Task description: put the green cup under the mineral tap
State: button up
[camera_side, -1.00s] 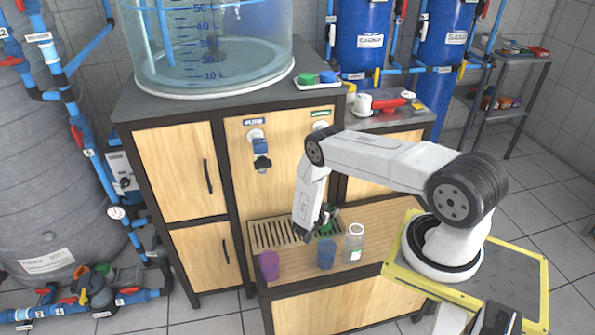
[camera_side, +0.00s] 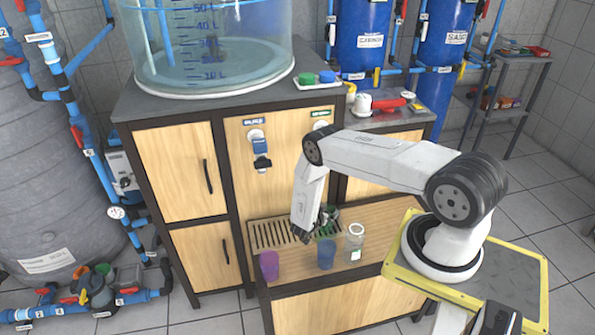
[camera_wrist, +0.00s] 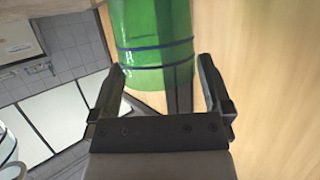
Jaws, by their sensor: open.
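The green cup (camera_wrist: 155,45) fills the upper middle of the wrist view, with dark blue bands around it. My gripper (camera_wrist: 157,75) is open, with its two fingers at either side of the cup's near end; whether they touch it I cannot tell. In the side view, my gripper (camera_side: 316,229) is low over the counter at the drip grate, and the cup (camera_side: 331,212) shows only partly behind it. A tap under a green label (camera_side: 320,126) is mostly hidden by my arm. Another tap (camera_side: 261,150) is under a blue label.
A purple cup (camera_side: 269,265), a blue cup (camera_side: 326,253) and a clear glass jar (camera_side: 354,242) stand along the counter's front. The slotted drip grate (camera_side: 268,232) lies at the back against the wooden panel. The counter's right part is clear.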

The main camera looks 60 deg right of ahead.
jog(key=v, duration=1.1)
jog(key=shift+a, duration=0.15)
dwell(0.4)
